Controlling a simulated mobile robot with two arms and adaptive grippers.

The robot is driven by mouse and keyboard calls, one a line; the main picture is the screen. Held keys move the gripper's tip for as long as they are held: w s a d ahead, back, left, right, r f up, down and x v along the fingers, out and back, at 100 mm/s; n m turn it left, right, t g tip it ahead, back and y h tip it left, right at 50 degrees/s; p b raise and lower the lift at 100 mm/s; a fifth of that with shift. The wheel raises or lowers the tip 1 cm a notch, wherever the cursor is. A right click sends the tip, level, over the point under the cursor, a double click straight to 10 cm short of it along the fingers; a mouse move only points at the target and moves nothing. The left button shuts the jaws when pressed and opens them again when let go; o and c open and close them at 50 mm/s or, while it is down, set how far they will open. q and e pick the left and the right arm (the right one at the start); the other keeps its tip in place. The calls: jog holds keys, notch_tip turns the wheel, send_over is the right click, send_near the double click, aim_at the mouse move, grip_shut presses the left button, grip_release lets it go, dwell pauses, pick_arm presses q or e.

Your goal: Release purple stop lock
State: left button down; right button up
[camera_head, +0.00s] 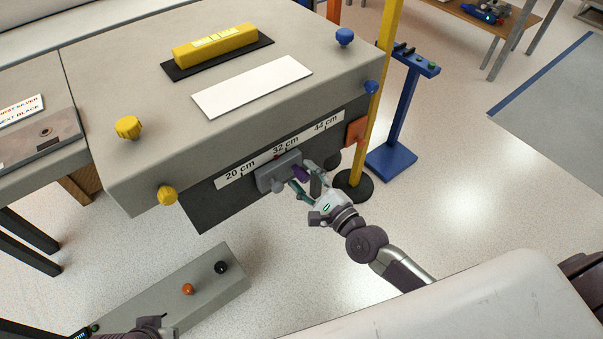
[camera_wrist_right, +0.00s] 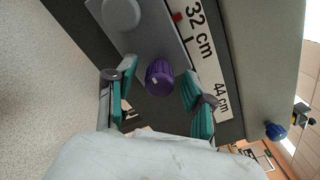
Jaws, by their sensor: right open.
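The purple stop lock is a ribbed purple knob (camera_wrist_right: 160,77) on a grey sliding block (camera_head: 270,177), on the front of the bench. In the head view, the purple knob (camera_head: 300,173) is partly hidden by my gripper. My right gripper (camera_head: 307,184) is open at the knob. In the right wrist view, its teal-padded fingers (camera_wrist_right: 157,84) stand on either side of the knob, with gaps visible. The block sits by the 32 cm mark of the white scale (camera_head: 235,181). Part of my left arm (camera_head: 145,332) shows at the bottom left; its jaw state is unclear.
A yellow post (camera_head: 377,95) on a round black base and a blue stand (camera_head: 395,125) rise to the right. An orange block (camera_head: 356,131) is near the scale's right end. A low grey box (camera_head: 210,290) with orange and black knobs lies below.

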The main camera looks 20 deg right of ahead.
jog(key=shift+w+a, duration=0.25)
jog(key=shift+w, duration=0.35)
grip_shut()
